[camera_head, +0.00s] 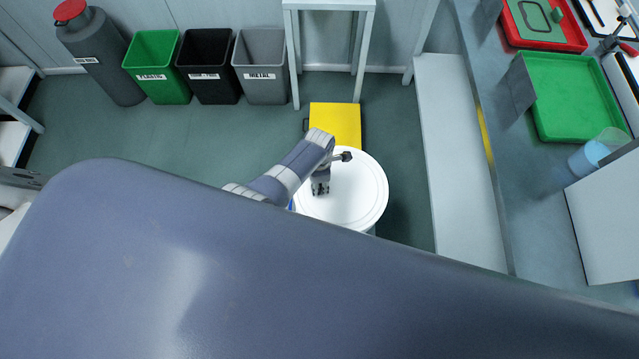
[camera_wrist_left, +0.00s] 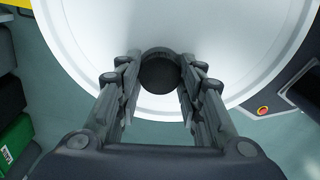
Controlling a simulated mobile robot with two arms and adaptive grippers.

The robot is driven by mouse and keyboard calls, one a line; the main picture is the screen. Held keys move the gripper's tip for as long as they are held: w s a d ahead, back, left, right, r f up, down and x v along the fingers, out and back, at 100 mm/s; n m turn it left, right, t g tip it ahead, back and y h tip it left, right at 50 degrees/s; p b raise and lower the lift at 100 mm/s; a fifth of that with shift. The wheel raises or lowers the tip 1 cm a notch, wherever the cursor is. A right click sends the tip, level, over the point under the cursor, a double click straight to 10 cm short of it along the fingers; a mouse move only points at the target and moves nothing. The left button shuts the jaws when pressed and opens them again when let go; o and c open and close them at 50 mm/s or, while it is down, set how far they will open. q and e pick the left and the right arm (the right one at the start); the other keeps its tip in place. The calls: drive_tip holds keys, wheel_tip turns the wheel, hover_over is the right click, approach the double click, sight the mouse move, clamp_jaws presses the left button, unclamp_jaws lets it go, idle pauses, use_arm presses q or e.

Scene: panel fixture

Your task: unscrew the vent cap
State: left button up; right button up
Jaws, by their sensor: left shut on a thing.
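The vent cap (camera_wrist_left: 159,75) is a dark round cap on the white drum lid (camera_wrist_left: 228,40) in the left wrist view, near the lid's edge. My left gripper (camera_wrist_left: 160,62) is shut on the cap, with one finger on each side of it. In the head view my left gripper (camera_head: 320,188) points down onto the left part of the white drum lid (camera_head: 365,192), and the cap is hidden there or too small to tell. My right gripper is not in view.
A yellow block (camera_head: 337,123) stands just behind the drum. Green (camera_head: 153,68), black (camera_head: 208,68) and grey (camera_head: 262,68) bins stand along the back wall. A bench with a green tray (camera_head: 572,95) runs along the right. Open floor lies left of the drum.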

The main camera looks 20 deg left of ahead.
use_arm(q)
drive_tip(key=n, duration=0.3)
drive_tip(key=shift+s+f, duration=0.1)
drive_tip(key=shift+s, duration=0.1)
drive_tip(key=o, duration=1)
drive_tip(key=shift+c, duration=0.2)
drive_tip(key=shift+w, duration=0.1)
